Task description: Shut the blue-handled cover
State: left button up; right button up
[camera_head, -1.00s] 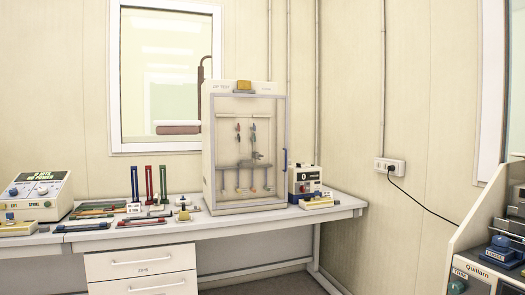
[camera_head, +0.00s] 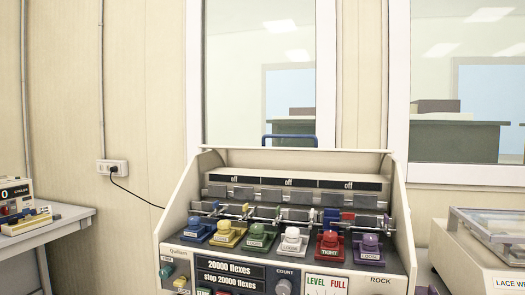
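A blue bar handle (camera_head: 290,137) shows above the back top edge of a beige flexing machine (camera_head: 178,205) in the head view. The cover that carries it is hard to make out, as no clear panel shows below or around the handle. The machine's front is uncovered, with a row of coloured clamps and metal bars in plain sight. Neither of my grippers is in view.
A bench with a small instrument (camera_head: 15,194) stands at the left. A beige device with a clear lid (camera_head: 490,225) stands to the machine's right. A wall socket (camera_head: 112,167) has a black cord hanging from it. Windows are behind.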

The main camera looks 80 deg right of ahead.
aim_at(385, 169)
jog(key=k+l+z, duration=0.15)
jog(key=z, duration=2.55)
jog(key=i+j+z, duration=0.1)
jog(key=z, duration=0.35)
jog(key=i+j+z, duration=0.2)
jog(key=z, duration=0.3)
